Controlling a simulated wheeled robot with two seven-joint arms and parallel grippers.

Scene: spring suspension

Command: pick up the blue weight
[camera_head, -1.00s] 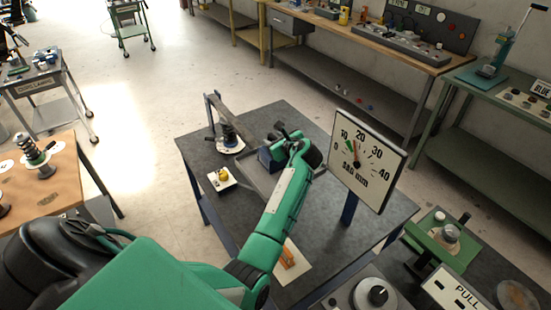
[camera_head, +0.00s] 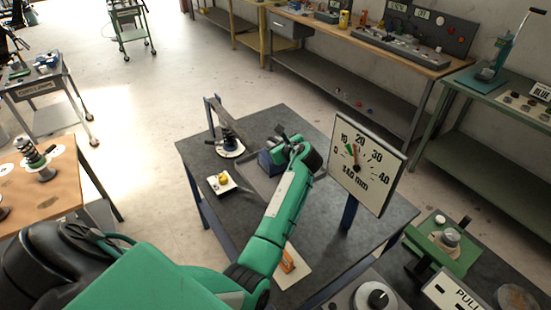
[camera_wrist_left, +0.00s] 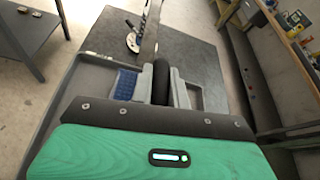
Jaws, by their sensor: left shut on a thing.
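The blue weight (camera_head: 270,162) is a dark blue block near the middle of the dark table. My left gripper (camera_head: 283,141) reaches over the weight. Its fingers (camera_wrist_left: 160,84) are shut on the black part, one finger on each side. The arm and fingers hide much of the weight, and I cannot tell whether it is clear of the surface below. My right gripper is not in view.
A dial board (camera_head: 366,165) stands just right of my left arm. A black spring unit (camera_head: 230,140) and a yellow weight (camera_head: 222,179) on a white plate are left of the gripper. An orange piece (camera_head: 287,262) lies near the front.

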